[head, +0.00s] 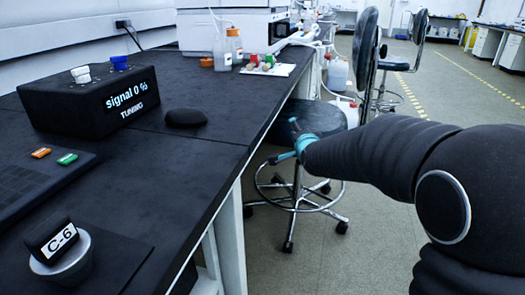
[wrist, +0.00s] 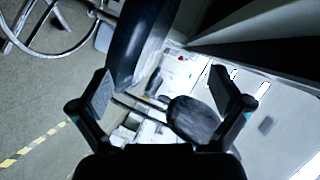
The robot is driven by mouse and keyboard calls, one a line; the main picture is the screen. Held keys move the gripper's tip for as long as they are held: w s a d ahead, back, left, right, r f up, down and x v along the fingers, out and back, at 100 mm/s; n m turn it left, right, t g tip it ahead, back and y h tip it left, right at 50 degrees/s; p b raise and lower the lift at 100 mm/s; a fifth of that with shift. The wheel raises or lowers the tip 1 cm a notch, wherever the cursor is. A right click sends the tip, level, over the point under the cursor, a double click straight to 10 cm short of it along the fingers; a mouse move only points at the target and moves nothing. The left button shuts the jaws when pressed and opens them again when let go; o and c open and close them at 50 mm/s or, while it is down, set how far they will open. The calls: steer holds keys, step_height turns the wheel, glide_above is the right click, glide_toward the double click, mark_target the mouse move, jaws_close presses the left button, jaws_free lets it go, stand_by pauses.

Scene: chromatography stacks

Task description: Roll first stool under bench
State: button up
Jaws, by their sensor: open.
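The nearest stool has a dark round seat (head: 325,116), a dark upright backrest (head: 365,48) and a chrome foot ring on a castor base. It stands upright on the floor beside the right edge of the black bench (head: 215,150). I cannot tell whether its seat edge lies under the benchtop. My gripper (head: 284,141) is open in front of the seat, overlapping it in the picture; contact is unclear. In the wrist view, nothing is visibly held between the open fingers (wrist: 160,85). A dark padded part (wrist: 140,40) and a chrome ring (wrist: 55,45) show close by.
A second stool (head: 420,25) stands farther back. The bench carries a tuning box (head: 95,100), bottles (head: 222,52) and a C-6 block (head: 52,240). A white bench leg (head: 231,240) stands left of the stool. The floor (head: 470,90) to the right is open.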

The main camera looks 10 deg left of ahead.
steer(key=w+a+f+m+t+b, duration=0.1)
steer(key=w+a+f+m+t, duration=0.2)
steer(key=a+f, duration=0.7)
steer(key=w+a+m, duration=0.2)
steer(key=w, duration=0.1)
steer(key=shift+w+b, duration=0.2)
steer(key=shift+b, duration=0.1)
steer(key=shift+w, duration=0.15)
steer(key=x, duration=1.3)
steer(key=shift+w+r, duration=0.2)
steer(key=shift+w, duration=0.1)
steer(key=shift+p, duration=0.3)
steer(key=c, duration=1.9)
